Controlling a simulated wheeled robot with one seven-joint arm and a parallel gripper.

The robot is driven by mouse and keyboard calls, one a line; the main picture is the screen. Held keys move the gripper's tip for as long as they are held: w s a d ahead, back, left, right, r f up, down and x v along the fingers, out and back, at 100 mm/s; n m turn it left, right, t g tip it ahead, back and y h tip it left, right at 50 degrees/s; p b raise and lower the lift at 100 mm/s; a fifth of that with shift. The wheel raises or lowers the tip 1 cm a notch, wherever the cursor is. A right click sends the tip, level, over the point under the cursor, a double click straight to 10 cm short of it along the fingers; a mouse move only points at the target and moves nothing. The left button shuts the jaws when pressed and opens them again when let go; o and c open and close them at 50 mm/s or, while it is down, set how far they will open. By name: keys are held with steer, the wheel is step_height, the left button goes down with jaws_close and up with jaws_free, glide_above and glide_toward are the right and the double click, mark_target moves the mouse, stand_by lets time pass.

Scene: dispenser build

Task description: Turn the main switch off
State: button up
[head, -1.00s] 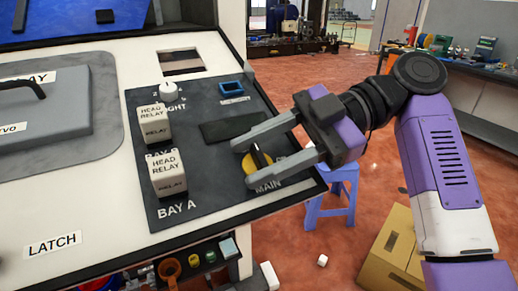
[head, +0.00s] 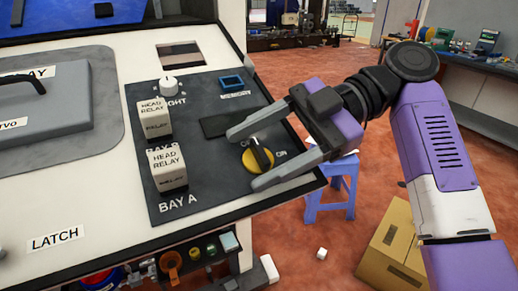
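The knob leans slightly to the upper left. An "ON" mark shows to its right. My gripper (head: 243,160) reaches in from the right with its fingers spread. In the picture, one finger passes above the switch and the other below it. The knob shows between them with a gap on each side. The lower finger covers the "MAIN" label. I cannot tell how high the fingertips are above the panel.
Two white head relay blocks (head: 155,119) (head: 168,169) stand left of the switch. A white light knob (head: 168,86) and a blue-rimmed socket (head: 231,83) lie behind. A blue stool (head: 332,190) and a cardboard box (head: 397,247) stand on the floor right of the panel.

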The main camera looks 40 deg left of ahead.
mark_target(258, 151)
steer(key=v, duration=0.5)
steer(key=shift+w+d+r, duration=0.2)
steer(key=shift+w, duration=0.05)
steer(key=shift+p+v, duration=0.5)
steer(key=shift+v, duration=0.55)
steer(key=shift+f, duration=0.1)
